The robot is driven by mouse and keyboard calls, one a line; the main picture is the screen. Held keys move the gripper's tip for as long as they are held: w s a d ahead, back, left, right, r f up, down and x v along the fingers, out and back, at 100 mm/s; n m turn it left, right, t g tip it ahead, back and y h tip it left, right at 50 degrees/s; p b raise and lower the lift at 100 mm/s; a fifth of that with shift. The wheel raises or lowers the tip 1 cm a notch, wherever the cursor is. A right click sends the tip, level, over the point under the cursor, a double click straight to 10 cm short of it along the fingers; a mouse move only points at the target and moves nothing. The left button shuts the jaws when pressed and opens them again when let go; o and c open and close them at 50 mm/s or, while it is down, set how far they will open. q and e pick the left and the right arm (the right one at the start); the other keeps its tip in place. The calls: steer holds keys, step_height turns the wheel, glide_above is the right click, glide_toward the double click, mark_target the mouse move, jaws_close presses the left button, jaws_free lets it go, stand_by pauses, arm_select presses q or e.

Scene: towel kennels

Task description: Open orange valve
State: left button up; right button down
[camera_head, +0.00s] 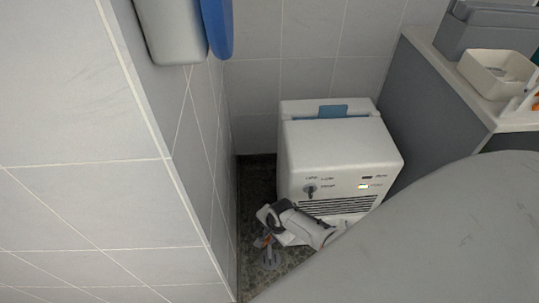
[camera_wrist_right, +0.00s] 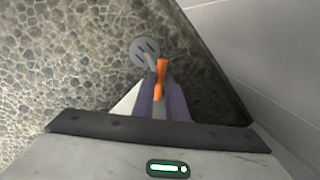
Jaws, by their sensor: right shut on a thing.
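The orange valve (camera_wrist_right: 161,78) has an orange handle on a grey pipe with a round grey floor flange (camera_wrist_right: 145,50). It sits low on the floor beside the white machine; in the head view the orange handle (camera_head: 262,241) shows small above its flange (camera_head: 270,260). My right gripper (camera_wrist_right: 160,95) is at the valve, its fingers shut on the orange handle. In the head view my right gripper (camera_head: 268,222) reaches down in front of the machine. My left gripper is in neither view.
A white machine (camera_head: 340,150) with a vent grille stands close by the right arm. A tiled wall (camera_head: 90,200) borders the narrow floor gap on the left. A large grey surface (camera_head: 430,240) covers the lower right. A counter with a white tray (camera_head: 497,85) is at the upper right.

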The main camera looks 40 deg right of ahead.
steer(key=n, duration=0.3)
steer(key=shift+y, duration=0.3)
steer(key=shift+n, duration=1.3)
steer(key=shift+y, duration=0.3)
steer(key=c, duration=1.8)
jaws_free()
steer(key=shift+o, duration=0.2)
steer(key=shift+d, duration=0.1)
